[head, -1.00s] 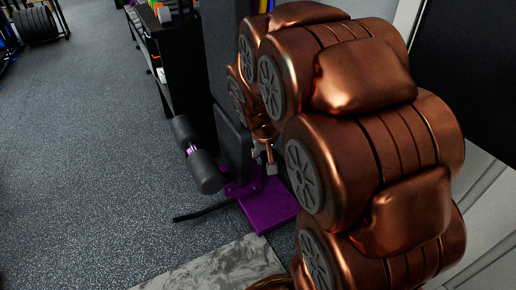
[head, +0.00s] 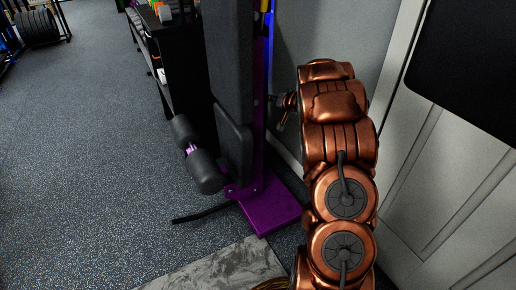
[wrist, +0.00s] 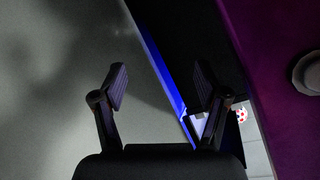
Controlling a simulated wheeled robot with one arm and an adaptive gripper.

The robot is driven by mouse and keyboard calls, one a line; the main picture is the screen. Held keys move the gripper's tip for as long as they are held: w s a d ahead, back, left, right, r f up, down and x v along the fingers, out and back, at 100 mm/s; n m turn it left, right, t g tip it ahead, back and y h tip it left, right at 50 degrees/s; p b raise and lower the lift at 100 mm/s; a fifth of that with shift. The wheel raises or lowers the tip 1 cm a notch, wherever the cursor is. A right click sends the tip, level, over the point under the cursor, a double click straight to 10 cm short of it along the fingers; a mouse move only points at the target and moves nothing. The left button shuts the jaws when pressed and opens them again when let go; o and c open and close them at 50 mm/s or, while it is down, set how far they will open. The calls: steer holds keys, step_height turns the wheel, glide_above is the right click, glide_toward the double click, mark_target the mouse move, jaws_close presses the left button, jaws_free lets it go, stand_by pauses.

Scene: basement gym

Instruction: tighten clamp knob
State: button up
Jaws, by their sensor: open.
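A round grey fitting (wrist: 310,73) sits on the purple post (wrist: 265,65) at the right edge of the wrist view and is partly cut off. I cannot tell whether it is the clamp knob. In the wrist view my gripper (wrist: 162,86) is open and empty, with the fitting to the right of its fingers and apart from them. In the head view the small gripper (head: 281,116) is just right of the purple post (head: 259,130), near the grey wall. No knob can be made out clearly in the head view.
The machine has a black pad (head: 228,60), foam rollers (head: 198,155) and a purple base plate (head: 270,207). A black rack (head: 165,65) stands behind it. The wall and a pale door (head: 440,165) are close on the right. Open floor (head: 90,150) lies left.

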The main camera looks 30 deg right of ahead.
step_height(320, 180, down, 9)
steer(key=t+y+b, duration=0.1)
steer(key=t+y, duration=0.1)
steer(key=y, duration=0.4)
steer(key=s+a+f+m+y, duration=0.1)
steer(key=s+a+f+y, duration=0.55)
steer(key=s+y, duration=0.2)
steer(key=b+x, duration=0.3)
steer(key=x, duration=0.4)
steer(key=shift+s+a+r, duration=0.15)
steer(key=shift+a+r, duration=0.15)
steer(key=shift+a, duration=0.15)
